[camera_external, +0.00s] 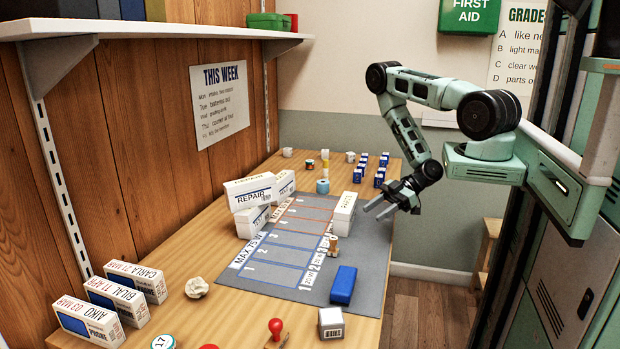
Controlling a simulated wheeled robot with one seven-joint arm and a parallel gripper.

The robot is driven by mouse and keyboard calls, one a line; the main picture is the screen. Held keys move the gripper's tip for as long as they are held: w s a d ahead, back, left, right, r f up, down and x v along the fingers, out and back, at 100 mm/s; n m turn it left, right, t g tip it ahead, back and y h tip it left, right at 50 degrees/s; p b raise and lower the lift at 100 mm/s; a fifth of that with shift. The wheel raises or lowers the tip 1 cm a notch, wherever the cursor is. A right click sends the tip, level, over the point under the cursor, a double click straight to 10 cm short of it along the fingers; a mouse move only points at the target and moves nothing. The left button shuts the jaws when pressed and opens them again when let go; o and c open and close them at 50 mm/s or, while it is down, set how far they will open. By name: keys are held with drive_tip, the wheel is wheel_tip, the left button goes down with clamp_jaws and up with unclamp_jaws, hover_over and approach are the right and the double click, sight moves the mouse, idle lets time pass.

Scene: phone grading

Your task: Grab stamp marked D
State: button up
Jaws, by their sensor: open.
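No letter D can be read on any stamp-like object in this view. A small wooden-handled object (333,245), possibly a stamp, stands on the grey mat (358,262) near its right side. A red-knobbed object (275,325), which may also be a stamp, stands at the front of the table. My gripper (372,212) is open and empty, its fingers pointing left, by the table's right edge. It is apart from both objects. Its height above the table is hard to judge.
A white box (344,214) stands on the mat close to my gripper. A blue block (343,285) lies at the mat's front right. White boxes labelled REPAIR (252,192) are piled at the left. Small blue-and-white boxes (380,178) stand at the back right. Several phone boxes (90,318) stand front left.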

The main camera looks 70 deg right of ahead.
drive_tip(key=b, duration=0.2)
approach(334, 237)
drive_tip(key=x, duration=0.4)
drive_tip(key=shift+s+a, duration=0.15)
drive_tip(key=shift+s, duration=0.05)
drive_tip(key=shift+m, duration=0.3)
drive_tip(key=shift+p+x, duration=0.9)
drive_tip(key=shift+x, duration=2.35)
drive_tip(key=shift+f, duration=0.1)
clamp_jaws()
